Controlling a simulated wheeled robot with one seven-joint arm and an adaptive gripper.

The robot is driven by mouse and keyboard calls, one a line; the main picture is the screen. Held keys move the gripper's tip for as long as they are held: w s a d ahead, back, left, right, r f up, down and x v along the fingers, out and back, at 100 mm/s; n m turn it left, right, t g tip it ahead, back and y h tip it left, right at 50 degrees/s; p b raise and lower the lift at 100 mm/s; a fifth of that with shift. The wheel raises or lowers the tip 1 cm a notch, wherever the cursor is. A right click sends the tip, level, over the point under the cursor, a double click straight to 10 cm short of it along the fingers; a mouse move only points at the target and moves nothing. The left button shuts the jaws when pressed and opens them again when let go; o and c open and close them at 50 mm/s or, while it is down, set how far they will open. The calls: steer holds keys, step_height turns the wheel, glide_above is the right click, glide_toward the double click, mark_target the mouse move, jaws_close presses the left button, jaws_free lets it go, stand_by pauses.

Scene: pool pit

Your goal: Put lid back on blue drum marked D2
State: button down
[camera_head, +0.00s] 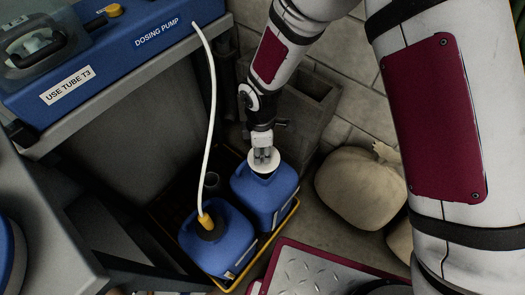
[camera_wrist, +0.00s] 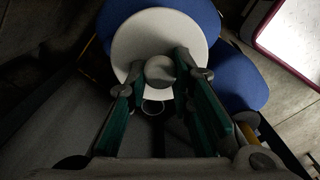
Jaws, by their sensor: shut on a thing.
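My gripper (camera_head: 264,152) is shut on the knob of a round white lid (camera_head: 264,162). In the wrist view the green-sided fingers stand on both sides of the knob of the lid (camera_wrist: 150,28). The lid is over the top of the rear blue drum (camera_head: 262,195), whose edge shows behind it in the wrist view (camera_wrist: 213,22). Whether the lid touches the drum, I cannot tell; its opening is mostly hidden. The front blue drum (camera_head: 218,240) has a yellow fitting. I cannot read a D2 mark on either drum.
A white tube (camera_head: 212,110) rises from the front drum to the blue dosing pump (camera_head: 120,50). Both drums stand in a yellow-rimmed tray (camera_head: 265,246). Grey hollow blocks (camera_head: 305,110) stand behind; a beige sack (camera_head: 355,188) and a red-edged metal plate (camera_head: 320,272) lie right.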

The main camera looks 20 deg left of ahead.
steer(key=shift+f+b, duration=2)
steer(key=shift+f, duration=1.05)
steer(key=shift+f, duration=0.1)
stand_by(0.4)
steer(key=c, duration=0.8)
jaws_free()
steer(key=shift+c, duration=0.2)
steer(key=shift+r+p, duration=2.2)
steer(key=shift+r, duration=1.3)
steer(key=shift+c, duration=0.6)
jaws_close()
